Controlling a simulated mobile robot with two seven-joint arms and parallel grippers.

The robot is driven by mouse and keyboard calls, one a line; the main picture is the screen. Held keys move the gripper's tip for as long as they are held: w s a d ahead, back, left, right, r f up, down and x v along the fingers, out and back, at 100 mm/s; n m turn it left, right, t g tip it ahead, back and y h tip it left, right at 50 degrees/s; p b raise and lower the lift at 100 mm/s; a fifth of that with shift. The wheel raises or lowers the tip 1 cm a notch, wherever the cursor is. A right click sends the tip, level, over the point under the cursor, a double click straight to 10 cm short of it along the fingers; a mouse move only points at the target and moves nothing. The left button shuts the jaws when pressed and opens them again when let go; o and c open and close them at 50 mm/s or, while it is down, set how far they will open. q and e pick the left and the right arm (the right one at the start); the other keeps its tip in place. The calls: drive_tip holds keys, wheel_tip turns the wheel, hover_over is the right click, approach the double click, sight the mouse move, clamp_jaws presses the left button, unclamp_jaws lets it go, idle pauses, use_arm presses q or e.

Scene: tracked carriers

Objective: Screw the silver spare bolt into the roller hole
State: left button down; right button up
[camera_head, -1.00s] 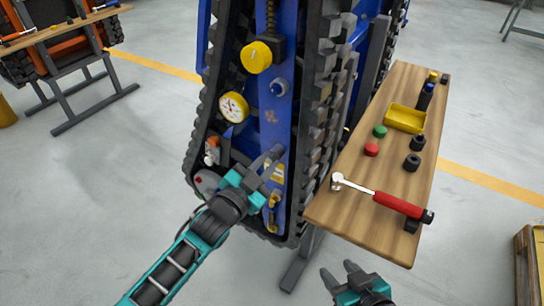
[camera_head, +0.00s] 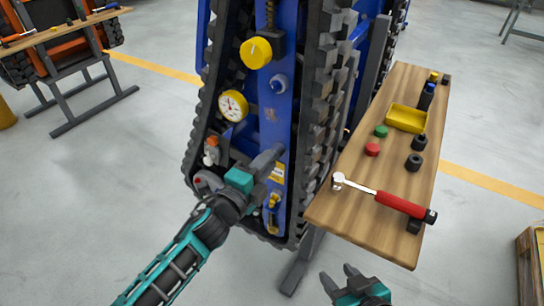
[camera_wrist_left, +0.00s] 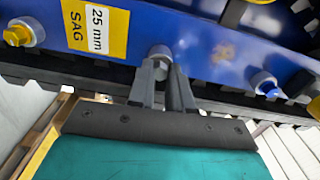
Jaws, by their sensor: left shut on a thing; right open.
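My left gripper (camera_head: 270,157) reaches the blue side plate (camera_head: 272,125) of the tracked carrier. In the left wrist view, its fingers (camera_wrist_left: 167,82) are shut on a silver bolt (camera_wrist_left: 159,53), whose grey head shows between the fingertips against the blue plate (camera_wrist_left: 215,55). The roller hole is hidden behind the bolt and fingers, so I cannot tell how deep the bolt sits. My right gripper (camera_head: 341,279) is open and empty, low in front of the wooden bench.
The wooden bench (camera_head: 345,215) at right holds a red-handled ratchet (camera_head: 398,203), a yellow tray (camera_head: 406,118), red and green caps and dark sockets. A yellow "25 mm SAG" label (camera_wrist_left: 95,28) is beside the bolt. A gauge (camera_head: 233,106) and yellow knob (camera_head: 256,53) stick out above.

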use_arm(q)
drive_tip(key=m+b, duration=0.1)
drive_tip(key=m, duration=0.7)
drive_tip(key=m, duration=0.9)
drive_tip(key=shift+m, duration=0.4)
drive_tip(key=c, duration=1.2)
unclamp_jaws()
